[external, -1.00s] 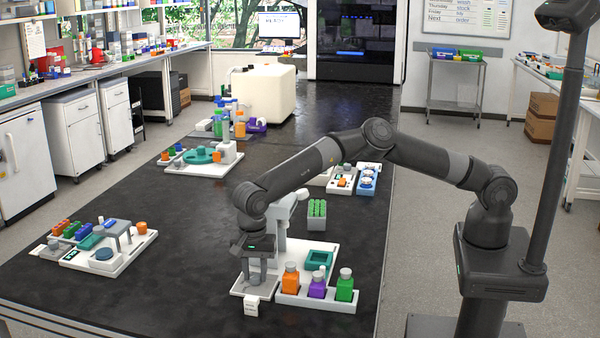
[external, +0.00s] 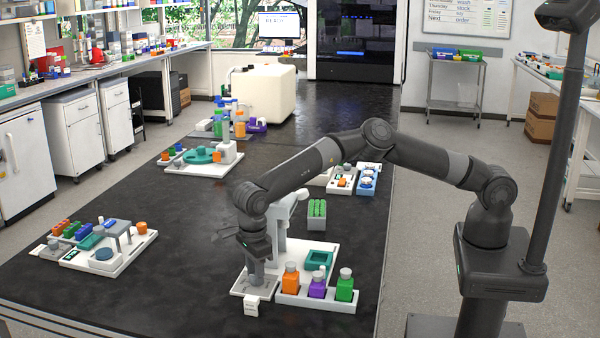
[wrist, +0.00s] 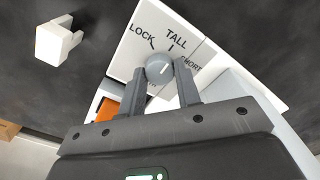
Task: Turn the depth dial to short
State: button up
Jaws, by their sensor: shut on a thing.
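The depth dial (wrist: 158,68) is a round grey knob on a white plate (wrist: 196,50) in the wrist view. The plate reads LOCK at upper left, TALL at the top and SHORT at right, with black ticks. A pale line shows on the knob; I cannot tell surely which label it points to. My gripper (wrist: 159,70) has a finger on each side of the knob and is shut on it. In the external view my gripper (external: 257,277) points down over the plate; the knob is mostly hidden there.
A small white label stand (external: 251,306) is in front of the plate. To the right, a white rack holds orange (external: 290,281), purple (external: 317,287) and green (external: 344,286) bottles. A grey post (external: 281,215) stands close behind my gripper.

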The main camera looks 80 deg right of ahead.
jog(key=m, duration=0.5)
jog(key=shift+r+m, duration=0.1)
jog(key=shift+m, duration=0.2)
jog(key=m, duration=0.5)
jog(key=shift+m, duration=0.4)
jog(key=o, duration=1)
jog(key=shift+c, duration=0.2)
notch_tip(320, 180, up, 11)
